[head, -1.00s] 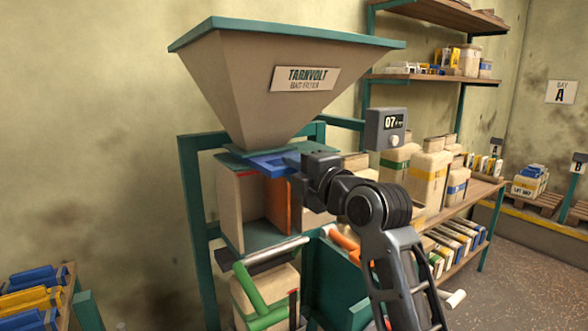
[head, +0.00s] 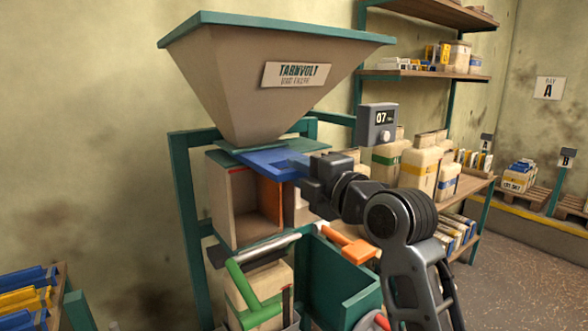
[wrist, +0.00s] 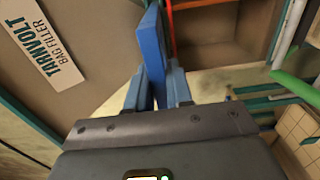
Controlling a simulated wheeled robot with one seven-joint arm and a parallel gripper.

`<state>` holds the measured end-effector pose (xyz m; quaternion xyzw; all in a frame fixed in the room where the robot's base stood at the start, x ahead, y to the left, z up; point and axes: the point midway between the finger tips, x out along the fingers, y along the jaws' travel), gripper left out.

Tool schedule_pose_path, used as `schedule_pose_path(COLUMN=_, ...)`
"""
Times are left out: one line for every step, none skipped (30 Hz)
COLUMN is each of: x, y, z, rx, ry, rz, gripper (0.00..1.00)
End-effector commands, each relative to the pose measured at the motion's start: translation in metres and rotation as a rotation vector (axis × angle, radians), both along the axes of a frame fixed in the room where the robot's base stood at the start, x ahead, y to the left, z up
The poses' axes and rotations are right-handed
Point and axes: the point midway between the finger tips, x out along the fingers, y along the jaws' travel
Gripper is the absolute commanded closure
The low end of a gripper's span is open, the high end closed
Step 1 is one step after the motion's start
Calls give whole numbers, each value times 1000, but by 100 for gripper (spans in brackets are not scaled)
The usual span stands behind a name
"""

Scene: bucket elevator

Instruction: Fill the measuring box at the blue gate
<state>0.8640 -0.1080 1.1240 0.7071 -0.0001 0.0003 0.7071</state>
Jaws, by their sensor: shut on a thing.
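The blue gate (head: 266,162) is a flat slide under the hopper (head: 262,90), sticking out above the measuring box. My gripper (head: 302,171) is shut on the gate's outer end. In the wrist view the blue gate (wrist: 155,45) stands between my two blue fingers (wrist: 156,88). The measuring box (head: 222,205) is open-fronted and beige, with an orange right side panel (head: 270,200) and a red line near its top. It also shows in the wrist view (wrist: 215,50). Its visible floor looks brown, and I cannot tell whether it holds material.
A green-handled lever (head: 242,285) and an orange handle (head: 357,250) sit below the box. A beige bag (head: 260,285) stands beneath it. A grey display (head: 377,125) reads 07. Shelves with bags and packs fill the right; a rack (head: 62,285) stands lower left.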

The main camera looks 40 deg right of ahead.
Motion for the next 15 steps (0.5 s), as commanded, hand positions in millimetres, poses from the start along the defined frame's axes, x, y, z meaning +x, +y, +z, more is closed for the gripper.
schedule_pose_path(x=0, y=0, z=-1, rx=0, ry=3, rz=0, gripper=100)
schedule_pose_path(x=0, y=0, z=-1, rx=0, ry=3, rz=0, gripper=100)
schedule_pose_path(x=1, y=0, z=-1, rx=0, ry=3, rz=0, gripper=100)
schedule_pose_path(x=1, y=0, z=-1, rx=0, ry=3, rz=0, gripper=100)
schedule_pose_path(x=1, y=0, z=-1, rx=0, ry=3, rz=0, gripper=78)
schedule_pose_path(x=1, y=0, z=-1, rx=0, ry=3, rz=0, gripper=75)
schedule_pose_path(x=1, y=0, z=-1, rx=0, ry=3, rz=0, gripper=72)
schedule_pose_path(x=1, y=0, z=-1, rx=0, ry=3, rz=0, gripper=69)
schedule_pose_path(x=1, y=0, z=-1, rx=0, ry=2, rz=0, gripper=65)
schedule_pose_path(x=1, y=0, z=-1, rx=0, ry=2, rz=0, gripper=62)
schedule_pose_path(x=1, y=0, z=-1, rx=0, ry=2, rz=0, gripper=59)
schedule_pose_path(x=1, y=0, z=-1, rx=0, ry=2, rz=0, gripper=58)
schedule_pose_path(x=1, y=0, z=-1, rx=0, ry=2, rz=0, gripper=58)
schedule_pose_path(x=1, y=0, z=-1, rx=0, ry=1, rz=0, gripper=58)
schedule_pose_path(x=1, y=0, z=-1, rx=0, ry=1, rz=0, gripper=58)
